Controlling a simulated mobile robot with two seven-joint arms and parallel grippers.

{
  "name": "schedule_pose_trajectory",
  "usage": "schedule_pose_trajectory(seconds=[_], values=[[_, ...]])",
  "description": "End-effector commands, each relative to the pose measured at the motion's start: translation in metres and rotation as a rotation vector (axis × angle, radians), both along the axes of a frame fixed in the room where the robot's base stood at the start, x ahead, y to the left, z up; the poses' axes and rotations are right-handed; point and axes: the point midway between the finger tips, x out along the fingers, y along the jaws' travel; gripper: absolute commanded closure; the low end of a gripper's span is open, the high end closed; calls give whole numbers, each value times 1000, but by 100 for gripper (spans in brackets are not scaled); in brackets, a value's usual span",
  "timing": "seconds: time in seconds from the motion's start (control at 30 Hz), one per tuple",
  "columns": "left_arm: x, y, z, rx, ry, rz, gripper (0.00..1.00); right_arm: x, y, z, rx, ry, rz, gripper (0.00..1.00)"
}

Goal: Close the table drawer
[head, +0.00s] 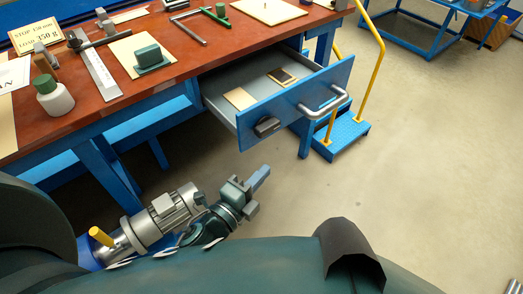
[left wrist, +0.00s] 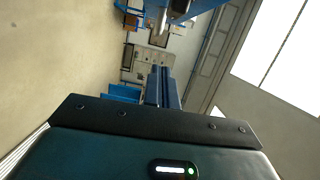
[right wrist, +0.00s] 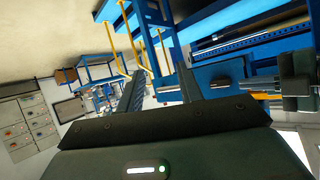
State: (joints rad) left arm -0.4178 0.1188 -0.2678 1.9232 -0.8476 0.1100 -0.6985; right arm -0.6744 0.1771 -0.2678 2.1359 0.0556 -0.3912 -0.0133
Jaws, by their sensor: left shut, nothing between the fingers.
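The table drawer (head: 288,115) is pulled out of the front of the red-topped workbench (head: 115,95) in the head view. Its blue front carries a curved metal handle (head: 325,102) and a dark fitting (head: 266,126). My left gripper (head: 261,177) is below and to the left of the drawer front in the picture, apart from it. It is shut and empty; its fingers lie together in the left wrist view (left wrist: 160,85). My right gripper (right wrist: 160,88) shows in the right wrist view with its fingers apart and nothing seen between them. It cannot be made out in the head view.
Two small flat items (head: 240,98) lie in the drawer. A blue step with yellow rails (head: 340,132) stands right behind the drawer's far end.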

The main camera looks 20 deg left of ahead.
Motion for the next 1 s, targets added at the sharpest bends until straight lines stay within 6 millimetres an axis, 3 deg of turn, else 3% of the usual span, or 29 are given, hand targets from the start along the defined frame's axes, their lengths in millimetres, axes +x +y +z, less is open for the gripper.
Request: schedule_pose_trajectory(seconds=[0.27, 0.67, 0.8, 1.0], values=[[21, -10, 4, 29, -25, -10, 100, 0, -1, 4, -8, -4, 6, 64], [98, -41, 3, 25, -21, -10, 100, 1, -5, 7, -33, -4, 9, 64], [109, -20, 3, 30, -19, -8, 100, 0, -5, 10, -42, -3, 10, 64], [117, -8, 1, 27, -18, -8, 100, -1, -6, 7, -43, 8, 7, 64]])
